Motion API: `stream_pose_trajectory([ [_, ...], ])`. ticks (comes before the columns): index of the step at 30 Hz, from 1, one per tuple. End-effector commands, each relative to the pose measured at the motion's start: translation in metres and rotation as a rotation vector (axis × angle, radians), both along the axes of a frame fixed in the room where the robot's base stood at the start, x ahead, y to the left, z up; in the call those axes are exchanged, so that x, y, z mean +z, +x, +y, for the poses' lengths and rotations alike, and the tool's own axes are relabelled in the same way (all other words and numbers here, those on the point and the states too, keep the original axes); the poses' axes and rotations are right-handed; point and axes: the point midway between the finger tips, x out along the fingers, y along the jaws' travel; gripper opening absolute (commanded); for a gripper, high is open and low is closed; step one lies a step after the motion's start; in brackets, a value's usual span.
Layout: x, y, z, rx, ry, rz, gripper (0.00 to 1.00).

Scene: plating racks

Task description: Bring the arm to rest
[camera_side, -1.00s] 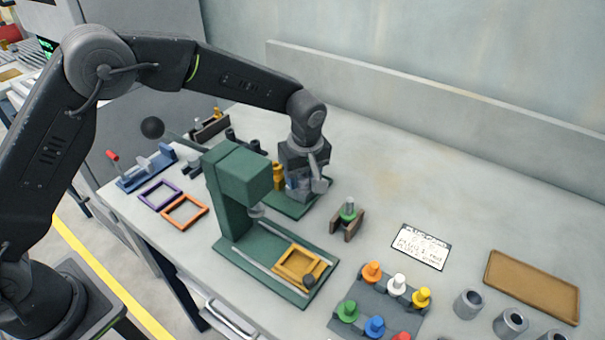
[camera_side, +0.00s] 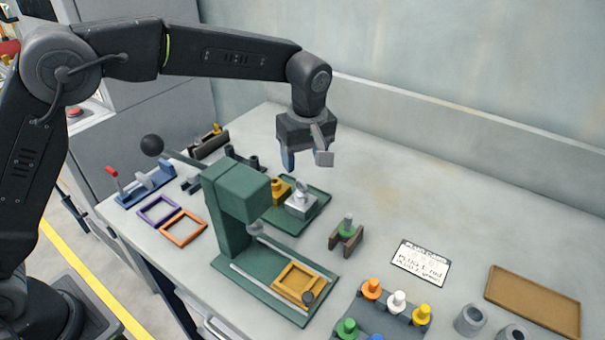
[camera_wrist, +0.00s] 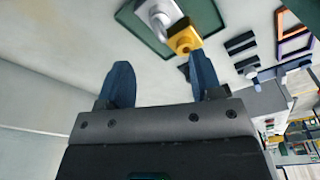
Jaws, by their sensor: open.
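My gripper (camera_side: 306,158) is open and empty, raised above the back of the bench. Its two blue fingers stand apart in the wrist view (camera_wrist: 160,85), with nothing between them. Below it in the side view, a green tray (camera_side: 318,207) holds a silver-grey block with a knob (camera_side: 300,202) and a yellow block (camera_side: 279,190). In the wrist view the grey block (camera_wrist: 160,15) and the yellow block (camera_wrist: 185,38) lie beyond the fingertips, apart from them.
A green press (camera_side: 228,205) with a yellow frame (camera_side: 299,284) stands in front of the tray. Right of it are a brown holder with a green-based plug (camera_side: 347,232), a written card (camera_side: 421,262), a rack of coloured plugs (camera_side: 385,318) and a brown tray (camera_side: 533,300). The back right bench is clear.

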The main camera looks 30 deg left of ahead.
Motion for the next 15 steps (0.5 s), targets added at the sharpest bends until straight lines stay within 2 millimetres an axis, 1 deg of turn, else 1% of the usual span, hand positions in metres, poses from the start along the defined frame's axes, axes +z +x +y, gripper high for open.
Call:
stream_pose_trajectory([
  [1, 0.007, 0.0, -0.001, 0.0, -0.001, -0.002, 0.59],
  [3, 0.013, -0.001, -0.002, -0.001, 0.0, -0.001, 0.59],
  [6, 0.018, -0.001, -0.002, -0.001, 0.001, 0.001, 0.59],
  [15, 0.019, -0.002, -0.002, -0.001, 0.001, 0.001, 0.59],
])
